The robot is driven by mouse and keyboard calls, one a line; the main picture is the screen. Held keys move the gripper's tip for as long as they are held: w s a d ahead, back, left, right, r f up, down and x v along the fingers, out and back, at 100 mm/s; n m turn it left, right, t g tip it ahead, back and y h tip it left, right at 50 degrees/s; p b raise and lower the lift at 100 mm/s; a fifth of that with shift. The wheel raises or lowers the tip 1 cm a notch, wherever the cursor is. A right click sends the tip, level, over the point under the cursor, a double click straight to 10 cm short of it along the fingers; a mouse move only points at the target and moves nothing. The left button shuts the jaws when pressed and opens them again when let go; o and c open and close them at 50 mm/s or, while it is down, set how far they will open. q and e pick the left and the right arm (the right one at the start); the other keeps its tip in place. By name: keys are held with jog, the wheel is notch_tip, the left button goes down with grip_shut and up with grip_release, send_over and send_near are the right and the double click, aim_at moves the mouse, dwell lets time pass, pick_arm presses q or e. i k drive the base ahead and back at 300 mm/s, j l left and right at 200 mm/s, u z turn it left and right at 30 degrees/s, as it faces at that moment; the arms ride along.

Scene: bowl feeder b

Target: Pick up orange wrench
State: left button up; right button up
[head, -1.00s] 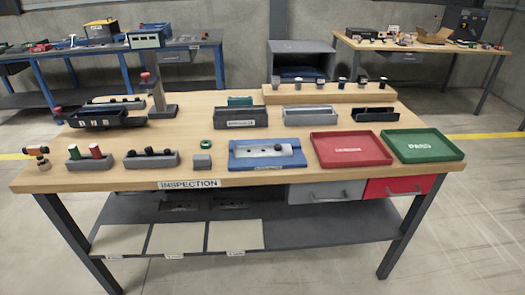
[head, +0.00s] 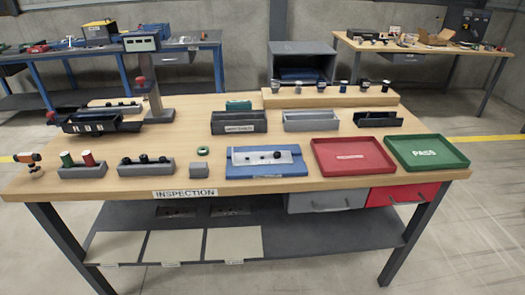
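I cannot make out a clear orange wrench. A small orange and dark object (head: 27,158) is at the far left front corner of the inspection bench (head: 330,184); it seems raised on a small brown base. It is too small to tell whether it is a wrench. Neither of my grippers is in view.
Along the bench's front are grey holders (head: 147,167), a blue fixture (head: 265,173), a red tray (head: 352,169) and a green PASS tray (head: 427,152). Dark bins (head: 239,122) and a post (head: 150,92) stand behind. Floor in front is clear.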

aim_at(36, 172)
jog(key=i+l, duration=0.1)
jog(key=i, duration=0.3)
jog(key=i+l, duration=0.1)
jog(key=i, duration=0.35)
jog(key=u, duration=1.85)
jog(key=z, duration=0.35)
jog(key=i+j+z, duration=0.25)
jog(key=j+z, duration=0.25)
jog(key=i+j+z, duration=0.1)
jog(key=j+z, duration=0.15)
jog(key=j, duration=0.25)
